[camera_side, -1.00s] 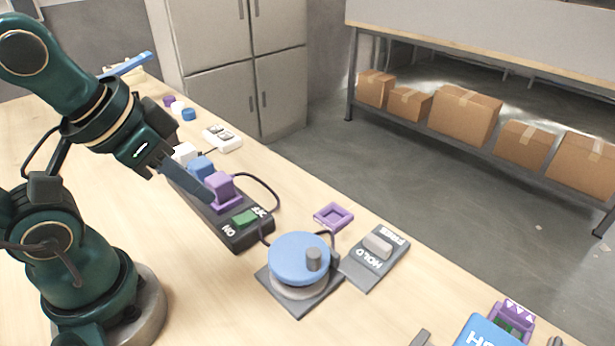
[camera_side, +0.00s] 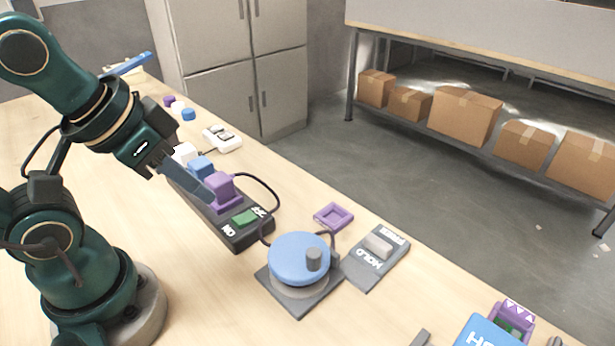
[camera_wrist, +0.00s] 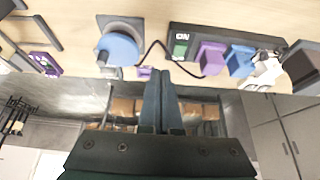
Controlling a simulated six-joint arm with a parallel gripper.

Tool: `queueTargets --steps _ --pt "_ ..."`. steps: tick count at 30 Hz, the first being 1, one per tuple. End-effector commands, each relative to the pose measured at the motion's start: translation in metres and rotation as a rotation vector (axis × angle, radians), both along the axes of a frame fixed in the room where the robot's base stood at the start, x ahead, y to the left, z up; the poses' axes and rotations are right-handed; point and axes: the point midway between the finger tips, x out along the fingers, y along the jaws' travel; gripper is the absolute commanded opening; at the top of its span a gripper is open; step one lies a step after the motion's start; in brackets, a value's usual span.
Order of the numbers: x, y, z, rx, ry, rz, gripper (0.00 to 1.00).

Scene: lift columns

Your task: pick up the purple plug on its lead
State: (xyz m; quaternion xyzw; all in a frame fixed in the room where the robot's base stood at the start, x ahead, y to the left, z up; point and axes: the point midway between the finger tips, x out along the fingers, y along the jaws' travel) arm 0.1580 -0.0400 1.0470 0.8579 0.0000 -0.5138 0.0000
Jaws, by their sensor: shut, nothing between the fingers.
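The purple plug (camera_side: 219,186) sits upright in the black power strip (camera_side: 250,233), at the socket nearest the green switch. Its dark lead (camera_side: 268,186) loops out behind it toward the blue round knob. My gripper (camera_side: 212,197) is shut and empty, its fingertips pointing down beside the purple plug; I cannot tell whether they touch it in the side view. In the wrist view the shut fingers (camera_wrist: 163,100) are left of the purple plug (camera_wrist: 210,57) and apart from it in the picture.
A blue plug (camera_side: 201,167) and a white plug (camera_side: 184,153) stand in the same strip. The blue knob (camera_side: 299,257) on its grey base, a purple square frame (camera_side: 333,216) and a HOLD pad (camera_side: 377,257) lie to the right. Bare table lies in front of the strip.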

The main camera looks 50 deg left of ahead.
Motion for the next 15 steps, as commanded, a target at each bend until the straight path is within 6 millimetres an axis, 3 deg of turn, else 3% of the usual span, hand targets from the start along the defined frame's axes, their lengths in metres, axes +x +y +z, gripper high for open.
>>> queueTargets --steps 6,8,13,15 --pt "0.0000 0.0000 0.0000 0.000 0.000 0.000 0.00" --pt "0.0000 0.0000 0.0000 0.000 0.000 0.000 0.19" --pt "0.0000 0.0000 0.0000 0.000 0.000 0.000 0.84" --pt "0.0000 0.0000 0.0000 0.000 0.000 0.000 0.85"
